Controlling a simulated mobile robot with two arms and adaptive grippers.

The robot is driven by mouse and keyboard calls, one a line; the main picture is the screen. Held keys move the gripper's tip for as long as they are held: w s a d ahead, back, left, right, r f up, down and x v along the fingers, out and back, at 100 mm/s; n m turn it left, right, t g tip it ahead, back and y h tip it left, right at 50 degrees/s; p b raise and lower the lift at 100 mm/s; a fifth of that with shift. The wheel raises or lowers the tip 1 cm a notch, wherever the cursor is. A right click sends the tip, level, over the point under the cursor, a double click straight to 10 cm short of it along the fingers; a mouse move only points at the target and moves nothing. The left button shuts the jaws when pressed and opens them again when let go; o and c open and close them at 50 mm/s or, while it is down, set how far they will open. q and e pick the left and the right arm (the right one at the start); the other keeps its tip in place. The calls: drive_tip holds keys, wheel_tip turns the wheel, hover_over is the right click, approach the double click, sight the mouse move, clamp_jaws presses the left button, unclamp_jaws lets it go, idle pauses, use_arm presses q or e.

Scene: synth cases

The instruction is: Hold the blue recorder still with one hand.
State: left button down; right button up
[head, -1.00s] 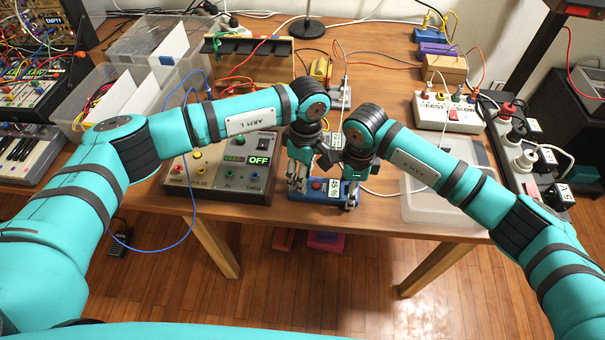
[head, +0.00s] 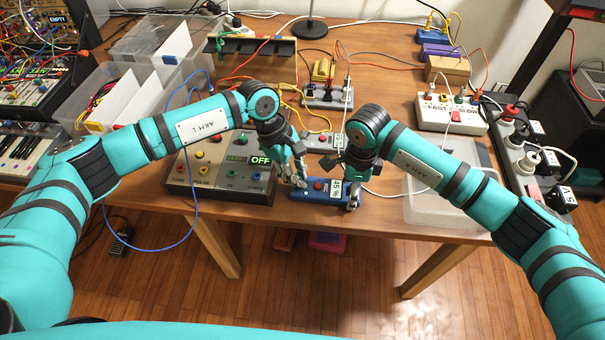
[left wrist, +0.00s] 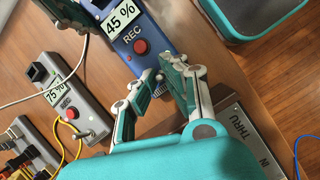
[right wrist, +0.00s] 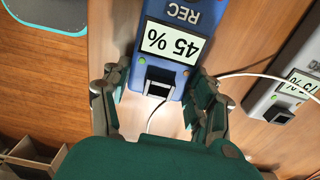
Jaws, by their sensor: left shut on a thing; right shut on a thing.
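The blue recorder (head: 311,192) lies near the table's front edge, with a red button and a "45 %" display. It also shows in the left wrist view (left wrist: 153,33) and the right wrist view (right wrist: 193,73). My right gripper (head: 352,198) is shut on its right end, fingers along both sides of the cable end in the right wrist view (right wrist: 160,92). My left gripper (head: 299,184) is at its left end, tilted, and shut on it. In the left wrist view my left fingertips (left wrist: 161,76) meet the end with the grille.
A grey recorder (head: 318,141) reading "75 %" (left wrist: 72,105) lies behind the blue one. A grey control box (head: 195,182) marked "OFF" stands at left. A clear tray (head: 430,213) sits at right by the front edge. Cables run across the table.

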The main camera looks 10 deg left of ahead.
use_arm(q)
drive_tip(key=shift+a+h, duration=0.1)
drive_tip(key=shift+h, duration=0.4)
drive_tip(key=c, duration=1.4)
unclamp_jaws()
drive_tip(key=shift+a+r, duration=0.1)
drive_tip(key=v, duration=1.1)
drive_tip(key=shift+a+r, duration=0.1)
drive_tip(key=shift+r, duration=0.3)
use_arm(e)
drive_tip(key=o, duration=1.4)
drive_tip(key=shift+c, duration=0.2)
